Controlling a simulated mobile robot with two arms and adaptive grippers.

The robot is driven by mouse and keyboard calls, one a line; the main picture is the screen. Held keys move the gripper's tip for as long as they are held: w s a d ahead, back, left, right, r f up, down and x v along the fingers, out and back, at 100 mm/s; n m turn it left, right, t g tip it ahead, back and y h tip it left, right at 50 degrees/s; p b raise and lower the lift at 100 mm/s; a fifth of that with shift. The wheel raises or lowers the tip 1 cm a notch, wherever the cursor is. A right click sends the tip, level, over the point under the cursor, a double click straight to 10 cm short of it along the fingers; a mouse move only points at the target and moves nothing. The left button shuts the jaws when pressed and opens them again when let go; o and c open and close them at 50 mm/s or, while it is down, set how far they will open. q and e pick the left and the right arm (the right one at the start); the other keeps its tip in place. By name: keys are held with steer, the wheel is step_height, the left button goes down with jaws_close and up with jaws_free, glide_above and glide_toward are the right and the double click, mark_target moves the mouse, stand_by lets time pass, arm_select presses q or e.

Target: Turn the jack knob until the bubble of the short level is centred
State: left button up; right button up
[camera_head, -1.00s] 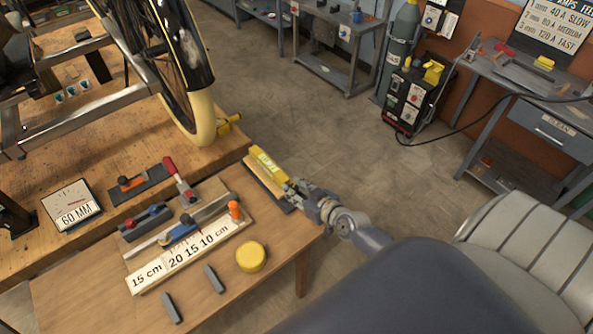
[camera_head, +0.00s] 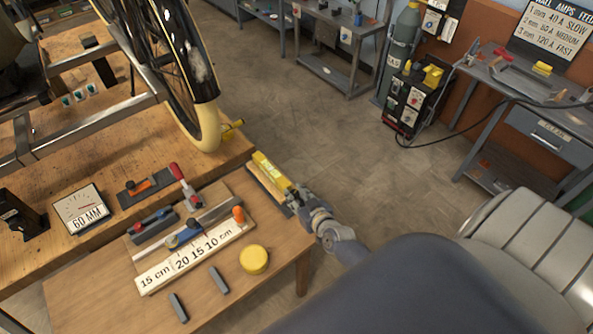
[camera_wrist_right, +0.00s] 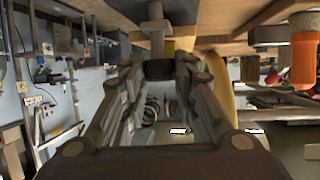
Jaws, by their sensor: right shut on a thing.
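A short yellow level (camera_head: 271,171) lies along a narrow wooden piece with a dark base at the table's right edge. Its bubble is too small to read. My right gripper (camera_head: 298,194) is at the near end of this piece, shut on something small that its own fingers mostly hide. I take it to be the jack knob, but cannot make out its shape. In the right wrist view a grey post with a flange (camera_wrist_right: 155,27) stands just beyond the fingertips (camera_wrist_right: 158,66), under a wooden surface. My left gripper is not in view.
The low table (camera_head: 110,285) holds a marked ruler board (camera_head: 195,257), an orange knob (camera_head: 238,214), a yellow disc (camera_head: 254,259) and two grey bars.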

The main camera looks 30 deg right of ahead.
steer(key=o, duration=1.1)
steer(key=v, duration=1.2)
steer(key=shift+s, duration=0.1)
